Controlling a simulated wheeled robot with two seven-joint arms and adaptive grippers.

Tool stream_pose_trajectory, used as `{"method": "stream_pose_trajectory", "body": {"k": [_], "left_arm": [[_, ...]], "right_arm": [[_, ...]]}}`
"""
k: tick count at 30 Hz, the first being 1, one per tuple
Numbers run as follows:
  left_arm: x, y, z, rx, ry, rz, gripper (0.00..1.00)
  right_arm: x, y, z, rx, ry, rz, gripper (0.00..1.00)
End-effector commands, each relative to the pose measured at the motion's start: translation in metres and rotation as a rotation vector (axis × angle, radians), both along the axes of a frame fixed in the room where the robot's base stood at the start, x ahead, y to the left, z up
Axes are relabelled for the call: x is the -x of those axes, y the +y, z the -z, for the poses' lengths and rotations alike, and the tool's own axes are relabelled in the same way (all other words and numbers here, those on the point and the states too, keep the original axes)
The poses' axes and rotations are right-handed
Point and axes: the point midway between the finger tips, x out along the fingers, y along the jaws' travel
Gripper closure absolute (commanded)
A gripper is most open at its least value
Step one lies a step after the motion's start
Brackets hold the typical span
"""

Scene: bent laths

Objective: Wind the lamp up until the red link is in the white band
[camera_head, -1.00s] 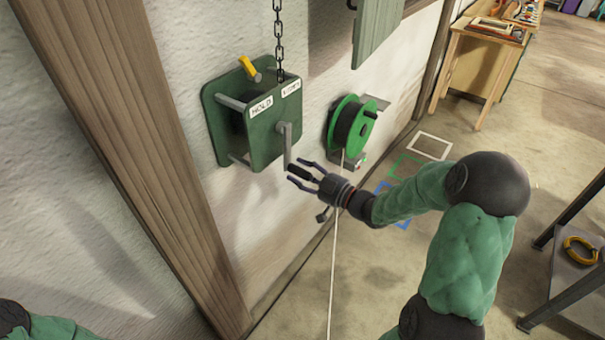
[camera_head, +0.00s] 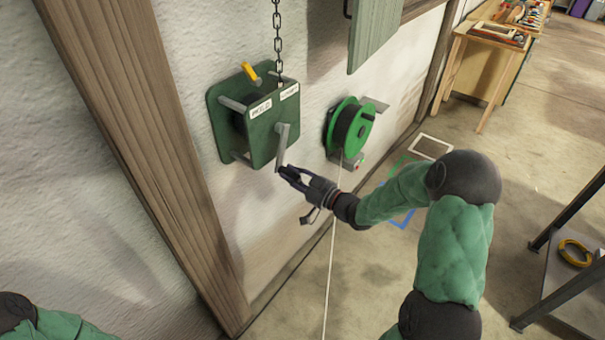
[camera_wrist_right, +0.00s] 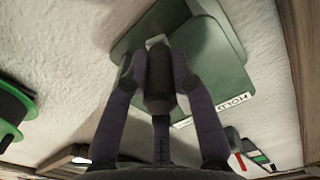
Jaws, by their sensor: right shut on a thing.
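The green winch box (camera_head: 262,140) is fixed to the white wall, with a HOLD label (camera_head: 260,108) and a second label I cannot read clearly. A yellow lever (camera_head: 250,71) sticks up at its top. A dark chain (camera_head: 278,40) rises from the box out of view. The grey crank arm (camera_head: 283,145) hangs down at the box's front. My right gripper (camera_head: 287,173) is shut on the crank's black grip (camera_wrist_right: 160,80), which shows between the fingers in the right wrist view. My left gripper is not in view. The lamp, red link and white band are not seen.
A green cable reel (camera_head: 350,128) is on the wall to the right, with a pale cord (camera_head: 331,240) running down. A wooden post (camera_head: 140,150) stands left of the box. A shutter (camera_head: 375,35) is above the reel. A metal shelf (camera_head: 570,290) stands at right.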

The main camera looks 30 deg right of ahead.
Motion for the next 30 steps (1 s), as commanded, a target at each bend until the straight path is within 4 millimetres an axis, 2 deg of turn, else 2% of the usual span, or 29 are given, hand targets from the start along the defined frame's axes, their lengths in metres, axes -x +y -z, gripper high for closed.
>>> {"method": "stream_pose_trajectory", "body": {"k": [1,15,30], "left_arm": [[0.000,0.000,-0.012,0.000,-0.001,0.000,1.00],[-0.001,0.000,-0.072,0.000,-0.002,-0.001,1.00],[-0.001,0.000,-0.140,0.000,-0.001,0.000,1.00]], "right_arm": [[0.000,0.009,-0.006,-0.043,0.020,-0.009,1.00],[0.013,0.049,-0.038,-0.456,0.190,-0.008,1.00],[0.023,0.073,-0.089,-0.894,0.369,-0.007,1.00]]}}
